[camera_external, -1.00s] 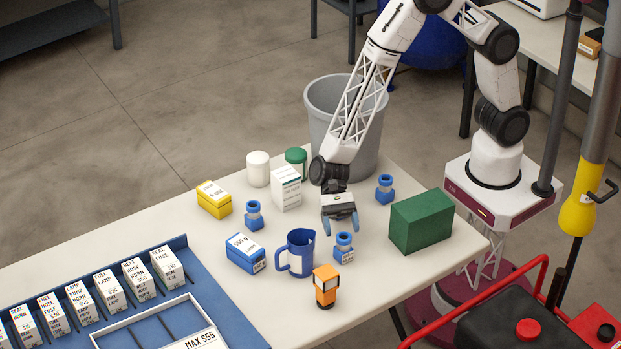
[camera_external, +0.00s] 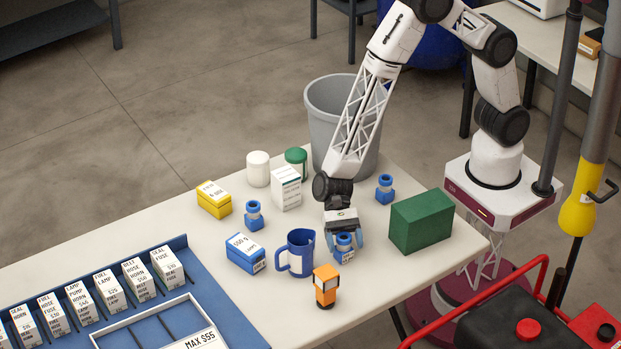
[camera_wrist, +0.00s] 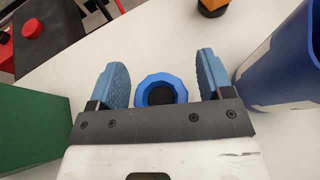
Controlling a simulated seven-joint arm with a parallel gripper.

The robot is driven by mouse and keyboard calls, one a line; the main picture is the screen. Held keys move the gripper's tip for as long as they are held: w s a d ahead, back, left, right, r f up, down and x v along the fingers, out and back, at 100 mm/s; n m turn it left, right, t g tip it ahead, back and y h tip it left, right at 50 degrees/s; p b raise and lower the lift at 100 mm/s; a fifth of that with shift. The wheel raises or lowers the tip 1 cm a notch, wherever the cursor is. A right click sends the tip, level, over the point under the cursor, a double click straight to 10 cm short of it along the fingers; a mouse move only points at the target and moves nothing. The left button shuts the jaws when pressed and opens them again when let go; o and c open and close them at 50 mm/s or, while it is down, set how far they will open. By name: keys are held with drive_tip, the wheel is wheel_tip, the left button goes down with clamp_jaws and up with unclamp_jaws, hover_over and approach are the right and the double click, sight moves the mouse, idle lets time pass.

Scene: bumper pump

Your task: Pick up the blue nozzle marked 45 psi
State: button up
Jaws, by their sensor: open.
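Three small blue nozzles with pale labels stand on the table. One nozzle (camera_external: 343,246) is near the front, between the blue jug and the green box. The others are a left nozzle (camera_external: 253,214) and a back right nozzle (camera_external: 385,188). The print on them is too small to read, so I cannot tell which is marked 45 psi. My gripper (camera_external: 344,240) is open and low over the front nozzle, with one finger on each side. In the wrist view this nozzle (camera_wrist: 160,88) shows its round dark opening between my fingertips (camera_wrist: 160,80), with gaps on both sides.
A blue jug (camera_external: 301,252) stands close left of the front nozzle, and a green box (camera_external: 421,220) is to its right. An orange and black item (camera_external: 325,287) stands in front. Boxes and jars stand farther back on the white table (camera_external: 160,235).

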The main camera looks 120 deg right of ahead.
idle(0.5)
drive_tip(key=c, duration=1.2)
drive_tip(key=shift+o, duration=0.2)
drive_tip(key=shift+r, duration=0.15)
drive_tip(key=shift+r, duration=4.85)
